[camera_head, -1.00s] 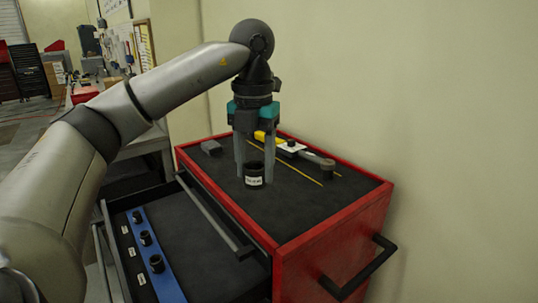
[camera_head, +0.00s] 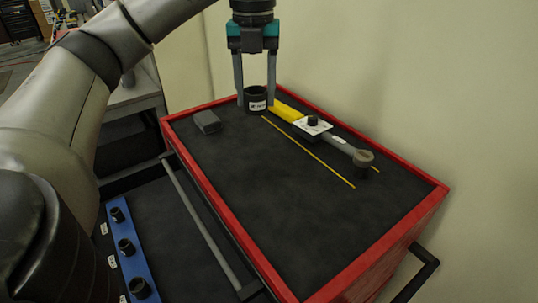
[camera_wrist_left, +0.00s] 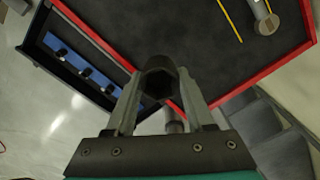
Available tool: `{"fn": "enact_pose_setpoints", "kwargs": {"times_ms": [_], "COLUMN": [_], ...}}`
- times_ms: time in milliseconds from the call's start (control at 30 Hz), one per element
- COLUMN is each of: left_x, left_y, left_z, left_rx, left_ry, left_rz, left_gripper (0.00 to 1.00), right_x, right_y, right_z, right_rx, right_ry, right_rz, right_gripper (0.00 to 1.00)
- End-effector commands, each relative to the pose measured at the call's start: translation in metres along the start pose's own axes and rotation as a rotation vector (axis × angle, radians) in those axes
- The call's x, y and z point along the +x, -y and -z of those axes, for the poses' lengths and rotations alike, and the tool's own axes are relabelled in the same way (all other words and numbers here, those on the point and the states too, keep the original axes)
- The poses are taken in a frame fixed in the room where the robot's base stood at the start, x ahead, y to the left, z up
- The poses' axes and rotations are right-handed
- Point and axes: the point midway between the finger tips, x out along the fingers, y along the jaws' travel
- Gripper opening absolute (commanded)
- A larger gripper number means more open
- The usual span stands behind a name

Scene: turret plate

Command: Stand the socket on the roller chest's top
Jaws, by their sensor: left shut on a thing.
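The black socket (camera_head: 257,101) with a white label is between the fingers of my left gripper (camera_head: 256,106), which is shut on it. In the head view they show toward the far end of the roller chest's dark top (camera_head: 262,185), between a grey block and a yellow handle. The socket looks upright. I cannot tell whether its base touches the top. In the left wrist view the socket (camera_wrist_left: 160,78) sits between both fingers and overlaps the chest's red rim (camera_wrist_left: 100,44). My right gripper is not in view.
An open drawer holds a blue rail (camera_head: 125,243) with several sockets. The near top is clear.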

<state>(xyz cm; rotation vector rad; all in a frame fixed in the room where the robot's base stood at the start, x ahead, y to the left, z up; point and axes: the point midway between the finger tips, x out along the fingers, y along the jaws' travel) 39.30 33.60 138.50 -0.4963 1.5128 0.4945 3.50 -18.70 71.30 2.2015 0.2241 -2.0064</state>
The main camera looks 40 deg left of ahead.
Motion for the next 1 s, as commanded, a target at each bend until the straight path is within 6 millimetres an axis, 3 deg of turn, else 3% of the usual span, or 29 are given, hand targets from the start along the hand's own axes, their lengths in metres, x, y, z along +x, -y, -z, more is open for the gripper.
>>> {"fn": "enact_pose_setpoints", "kwargs": {"times_ms": [33, 100, 467, 600, 833, 1000], "left_x": [0.017, 0.032, 0.103, 0.127, 0.147, 0.174], "left_y": [0.000, 0.000, -0.001, -0.002, -0.001, -0.002], "left_z": [0.001, 0.001, 0.001, 0.001, 0.000, 0.001], "left_rx": [0.000, 0.001, 0.000, -0.002, -0.001, -0.001], "left_ry": [-0.003, -0.004, -0.004, -0.002, 0.000, -0.002], "left_rz": [-0.003, -0.003, -0.003, -0.005, -0.002, -0.004], "left_gripper": [0.00, 0.00, 0.00, 0.00, 0.00, 0.00], "right_x": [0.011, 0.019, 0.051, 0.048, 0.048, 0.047], "right_y": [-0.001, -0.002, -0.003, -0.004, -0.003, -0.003], "right_z": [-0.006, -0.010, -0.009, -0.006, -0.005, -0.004], "right_rx": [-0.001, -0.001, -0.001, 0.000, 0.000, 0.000], "right_ry": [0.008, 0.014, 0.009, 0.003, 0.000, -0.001], "right_rz": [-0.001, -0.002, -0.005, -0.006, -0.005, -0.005], "right_gripper": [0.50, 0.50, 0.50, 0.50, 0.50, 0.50]}}
